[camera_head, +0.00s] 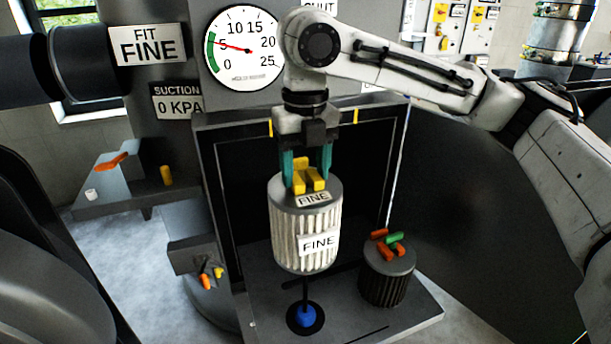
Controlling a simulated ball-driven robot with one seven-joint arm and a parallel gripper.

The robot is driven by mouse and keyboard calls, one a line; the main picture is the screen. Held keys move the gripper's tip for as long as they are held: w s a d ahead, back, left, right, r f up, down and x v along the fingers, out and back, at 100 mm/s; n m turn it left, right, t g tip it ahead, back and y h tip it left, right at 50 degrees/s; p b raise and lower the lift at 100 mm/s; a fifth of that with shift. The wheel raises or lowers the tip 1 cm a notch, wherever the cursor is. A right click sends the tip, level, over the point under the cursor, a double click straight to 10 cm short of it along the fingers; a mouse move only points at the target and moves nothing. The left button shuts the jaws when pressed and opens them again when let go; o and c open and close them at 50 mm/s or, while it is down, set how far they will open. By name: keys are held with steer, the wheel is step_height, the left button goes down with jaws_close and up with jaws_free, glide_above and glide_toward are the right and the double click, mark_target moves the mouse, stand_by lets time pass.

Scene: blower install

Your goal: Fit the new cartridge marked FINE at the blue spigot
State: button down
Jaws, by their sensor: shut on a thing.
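The FINE cartridge (290,236) is a white pleated cylinder with a dark top, FINE labels and a yellow handle on top. My gripper (307,180), with teal fingers, is shut on the yellow handle (310,182) and holds the cartridge upright. The blue spigot (306,317) is on the grey shelf below it, in a dark ring with a thin dark rod rising from it. The cartridge appears above the spigot in the picture and apart from it. Whether the two line up in depth I cannot tell.
A dark cartridge (385,285) with orange and green pieces on top stands on the shelf (400,322) to the right. The dark housing opening lies behind. A dial gauge (242,48) and a FIT FINE sign (148,44) are above. A side bench (128,197) is at left.

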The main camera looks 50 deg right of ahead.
mark_target(305, 191)
steer(key=shift+r+p, duration=0.2)
steer(key=shift+p, duration=0.25)
steer(key=shift+f+b, duration=1.15)
steer(key=shift+f, duration=1.5)
steer(key=shift+p, duration=0.65)
